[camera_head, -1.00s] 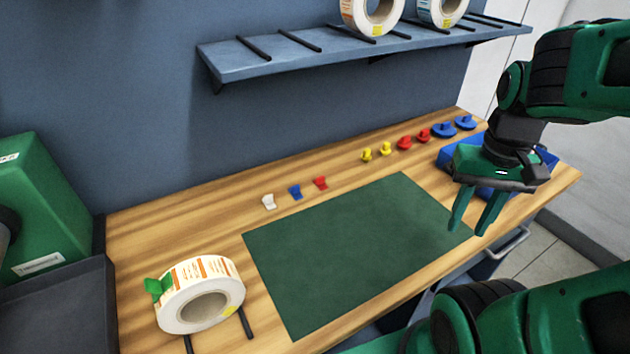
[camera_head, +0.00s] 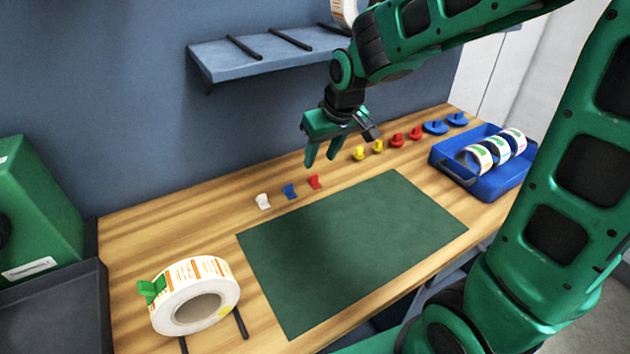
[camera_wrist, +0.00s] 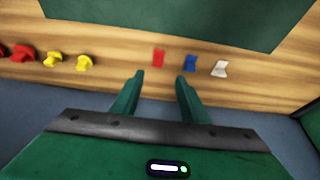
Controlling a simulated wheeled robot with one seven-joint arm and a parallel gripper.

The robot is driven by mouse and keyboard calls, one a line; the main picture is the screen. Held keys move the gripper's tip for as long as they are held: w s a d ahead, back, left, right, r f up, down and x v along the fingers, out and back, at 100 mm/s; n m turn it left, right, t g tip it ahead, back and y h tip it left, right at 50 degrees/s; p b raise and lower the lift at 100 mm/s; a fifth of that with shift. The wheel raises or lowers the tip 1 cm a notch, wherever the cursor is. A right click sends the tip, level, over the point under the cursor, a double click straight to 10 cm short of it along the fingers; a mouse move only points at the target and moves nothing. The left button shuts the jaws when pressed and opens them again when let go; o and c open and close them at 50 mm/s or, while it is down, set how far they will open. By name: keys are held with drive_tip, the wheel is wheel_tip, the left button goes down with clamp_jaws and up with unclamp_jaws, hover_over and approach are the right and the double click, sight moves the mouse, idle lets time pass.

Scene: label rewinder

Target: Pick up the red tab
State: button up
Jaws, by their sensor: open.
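The red tab (camera_head: 315,181) stands on the wooden bench behind the green mat, at the right end of a short row with a blue tab (camera_head: 290,191) and a white tab (camera_head: 263,201). My gripper (camera_head: 322,161) is open and empty, above and close to the red tab in the head view. In the wrist view the red tab (camera_wrist: 158,58) lies ahead of the gap between my open fingers (camera_wrist: 160,78), with nothing between them. The blue tab (camera_wrist: 190,63) and white tab (camera_wrist: 220,68) are to its right there.
Yellow, red and blue knobbed pieces (camera_head: 397,140) line the back right. A blue bin (camera_head: 470,184) holds label rolls. A large label roll (camera_head: 195,295) with a green tab stands front left. A shelf (camera_head: 265,55) juts from the wall above. The green mat (camera_head: 350,250) is clear.

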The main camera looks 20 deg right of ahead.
sight(314, 176)
drive_tip(key=shift+d+x, duration=0.15)
drive_tip(key=shift+x, duration=2.2)
drive_tip(key=shift+d+x, duration=0.15)
drive_tip(key=shift+x, duration=2.2)
drive_tip(key=shift+w, duration=0.1)
clamp_jaws()
